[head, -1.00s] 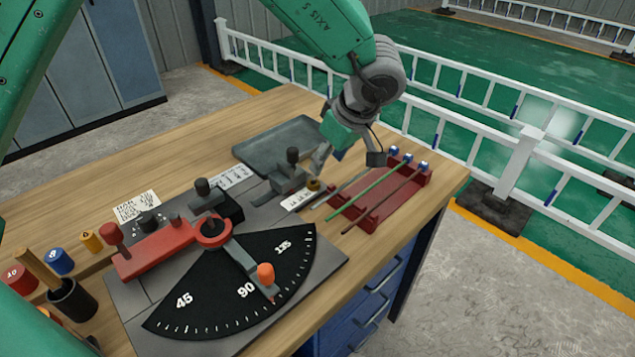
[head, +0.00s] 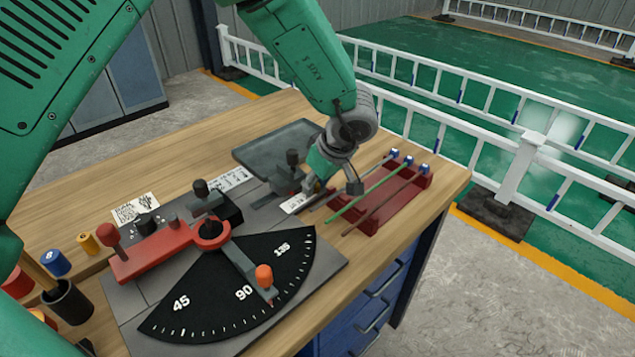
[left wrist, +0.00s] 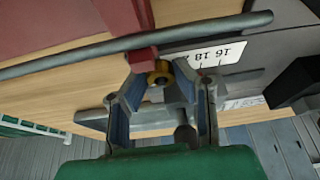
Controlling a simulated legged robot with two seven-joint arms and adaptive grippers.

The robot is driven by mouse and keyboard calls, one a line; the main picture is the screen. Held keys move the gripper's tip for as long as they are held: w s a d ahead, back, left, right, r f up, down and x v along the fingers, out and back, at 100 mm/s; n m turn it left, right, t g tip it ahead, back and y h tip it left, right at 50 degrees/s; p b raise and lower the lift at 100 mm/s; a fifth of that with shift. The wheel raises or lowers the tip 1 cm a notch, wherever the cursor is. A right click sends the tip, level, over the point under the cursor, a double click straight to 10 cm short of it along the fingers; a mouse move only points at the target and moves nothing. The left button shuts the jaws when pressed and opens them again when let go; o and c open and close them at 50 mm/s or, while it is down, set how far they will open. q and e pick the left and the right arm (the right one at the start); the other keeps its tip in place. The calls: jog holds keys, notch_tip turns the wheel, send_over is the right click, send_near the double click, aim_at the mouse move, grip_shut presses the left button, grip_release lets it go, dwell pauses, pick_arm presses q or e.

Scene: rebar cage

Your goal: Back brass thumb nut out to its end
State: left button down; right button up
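The brass thumb nut (left wrist: 160,73) shows in the left wrist view as a small yellow ring. It sits between the fingertips of my left gripper (left wrist: 165,78), near a grey rod (left wrist: 80,58). The fingers stand apart on either side of the nut, and I see no clear grip on it. In the head view my left gripper (head: 314,187) is low at the stop fixture, and it hides the nut there. My right gripper is not in view.
A red rack (head: 397,205) with several rods lies right of the gripper. A grey tray (head: 275,148) is behind. The bending plate with its black angle dial (head: 215,300) and red lever (head: 155,252) lies front left. A white scale label (left wrist: 215,55) is beside the nut.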

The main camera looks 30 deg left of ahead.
pick_arm(q)
jog(key=shift+w+a, duration=0.1)
jog(key=shift+a+r+p, duration=0.1)
jog(key=shift+r+p, duration=0.05)
jog(key=shift+p, duration=0.25)
jog(key=n+p, duration=0.1)
jog(key=p, duration=0.1)
jog(key=n+g+p, duration=0.1)
jog(key=n+p, duration=0.1)
jog(key=shift+w+r+n, duration=0.1)
jog(key=shift+w+n, duration=0.05)
jog(key=shift+n, duration=0.15)
jog(key=shift+n+g+p, duration=0.6)
jog(key=shift+n+p, duration=0.45)
jog(key=shift+n, duration=0.05)
jog(key=shift+w+a+n+g+p, duration=0.1)
jog(key=shift+n+g+p, duration=0.35)
jog(key=shift+n, duration=0.55)
jog(key=c, duration=1.3)
grip_release()
jog(key=shift+a+f, duration=0.1)
jog(key=shift+f, duration=0.15)
